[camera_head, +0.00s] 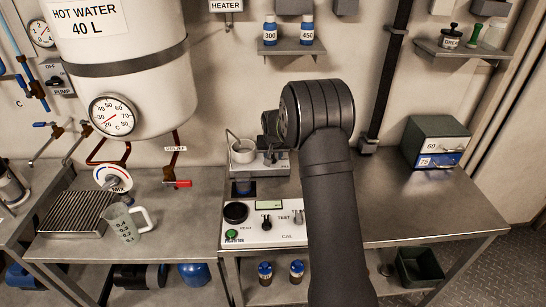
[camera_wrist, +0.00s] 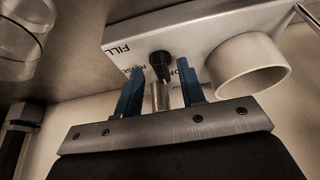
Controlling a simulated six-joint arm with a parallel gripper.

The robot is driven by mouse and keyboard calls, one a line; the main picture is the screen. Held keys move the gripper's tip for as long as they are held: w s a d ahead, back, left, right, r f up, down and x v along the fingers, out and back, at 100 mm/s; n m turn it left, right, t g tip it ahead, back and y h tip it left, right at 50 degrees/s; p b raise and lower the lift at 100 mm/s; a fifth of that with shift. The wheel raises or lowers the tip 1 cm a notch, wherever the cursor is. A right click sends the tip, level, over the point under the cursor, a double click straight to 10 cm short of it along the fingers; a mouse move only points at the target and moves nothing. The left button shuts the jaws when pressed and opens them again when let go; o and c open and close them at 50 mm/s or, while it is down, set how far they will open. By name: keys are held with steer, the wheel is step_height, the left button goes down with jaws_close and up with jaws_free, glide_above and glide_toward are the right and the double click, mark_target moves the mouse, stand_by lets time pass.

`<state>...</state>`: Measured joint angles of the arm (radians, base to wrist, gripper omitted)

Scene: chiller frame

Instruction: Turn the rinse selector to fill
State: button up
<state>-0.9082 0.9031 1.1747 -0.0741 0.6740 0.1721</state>
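In the wrist view, the rinse selector (camera_wrist: 161,64) is a small black knob on a pale panel (camera_wrist: 200,30). The word FILL (camera_wrist: 121,47) stands to its left, with another partly hidden label below it and a partly covered label to its right. Which label the knob points at is hard to tell. My gripper (camera_wrist: 160,86) is open, its two blue fingers apart, with the tips near the left and right of the knob's lower end. Contact cannot be told. In the head view, my arm hides the fingers and the knob.
A white round cup or ring (camera_wrist: 248,68) sticks out close right of my fingers. A clear vessel (camera_wrist: 28,45) is at upper left. In the head view, a control box (camera_head: 262,236) with knobs stands on the bench, and a jug (camera_head: 123,224) sits left.

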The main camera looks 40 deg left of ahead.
steer(key=shift+w+a+f, duration=0.2)
steer(key=shift+f, duration=0.4)
jaws_close()
steer(key=shift+s+m, duration=0.1)
steer(key=shift+m, duration=0.3)
steer(key=m, duration=0.1)
steer(key=m+h, duration=0.1)
steer(key=shift+s+a+m+t, duration=0.15)
steer(key=shift+a+m+t, duration=0.1)
steer(key=shift+m+t, duration=0.15)
steer(key=m, duration=0.1)
steer(key=m+h, duration=0.1)
steer(key=shift+a+m, duration=0.25)
steer(key=shift+m, duration=0.15)
steer(key=m+h, duration=0.1)
steer(key=m, duration=0.1)
steer(key=m+h, duration=0.1)
steer(key=m, duration=0.2)
steer(key=shift+a, duration=0.4)
steer(key=shift+m, duration=0.4)
